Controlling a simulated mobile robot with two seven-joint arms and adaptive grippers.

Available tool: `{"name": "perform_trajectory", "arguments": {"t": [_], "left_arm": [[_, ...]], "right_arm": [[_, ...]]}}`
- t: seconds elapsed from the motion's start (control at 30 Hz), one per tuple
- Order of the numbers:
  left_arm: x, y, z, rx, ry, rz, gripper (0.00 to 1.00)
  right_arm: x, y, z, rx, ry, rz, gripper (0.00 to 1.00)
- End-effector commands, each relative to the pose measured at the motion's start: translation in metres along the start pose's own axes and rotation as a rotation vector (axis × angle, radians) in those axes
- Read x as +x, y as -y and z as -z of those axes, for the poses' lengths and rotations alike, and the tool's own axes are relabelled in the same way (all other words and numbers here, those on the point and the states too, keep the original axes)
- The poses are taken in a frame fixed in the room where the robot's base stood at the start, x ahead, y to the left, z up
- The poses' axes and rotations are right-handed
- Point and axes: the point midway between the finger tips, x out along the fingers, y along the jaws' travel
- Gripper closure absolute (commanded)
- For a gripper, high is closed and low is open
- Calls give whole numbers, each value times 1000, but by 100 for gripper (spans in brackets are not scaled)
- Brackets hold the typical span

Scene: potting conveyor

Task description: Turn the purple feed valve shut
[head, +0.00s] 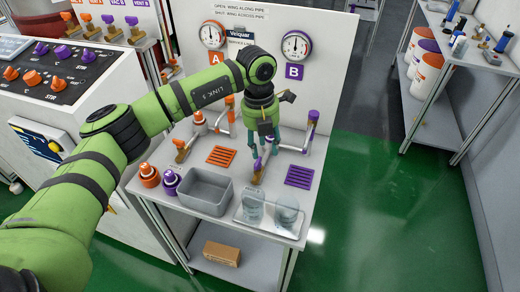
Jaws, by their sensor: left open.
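My left gripper (263,150) reaches down over the bench with its fingers apart. A purple valve part (257,164) on a brass fitting shows just below the fingertips, beside the pipe on the B side. The fingers partly hide it, so I cannot tell whether they touch it or how its wing lies against the pipe. Another purple-topped upright (313,116) stands to the right. The purple B label (294,71) is on the panel under a gauge (296,45). A sign (241,10) says open is wing along pipe and shut is wing across pipe. My right gripper is not visible.
A grey bin (205,190), a clear tray (268,226) with two cups, and orange (149,175) and purple (169,182) bottles stand near the front. Orange (222,156) and purple (299,177) slotted pads flank the gripper. Orange-handled fittings stand left. Green floor is clear at right.

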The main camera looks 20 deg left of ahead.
Motion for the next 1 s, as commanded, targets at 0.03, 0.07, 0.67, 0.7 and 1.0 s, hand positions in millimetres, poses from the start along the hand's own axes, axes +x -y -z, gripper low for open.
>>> {"name": "perform_trajectory", "arguments": {"t": [0.03, 0.07, 0.67, 0.7, 1.0], "left_arm": [[-6, -12, -2, -18, 0, -46, 57], [-7, -17, -2, -25, -3, -64, 57], [58, -26, -1, -30, -6, -79, 57], [60, -26, -1, -29, -5, -79, 57], [61, -26, -1, -29, -4, -79, 78]], "right_arm": [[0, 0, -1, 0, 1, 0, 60], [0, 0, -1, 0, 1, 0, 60], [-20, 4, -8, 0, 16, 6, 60], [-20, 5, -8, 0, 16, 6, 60], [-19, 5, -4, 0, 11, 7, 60]]}}
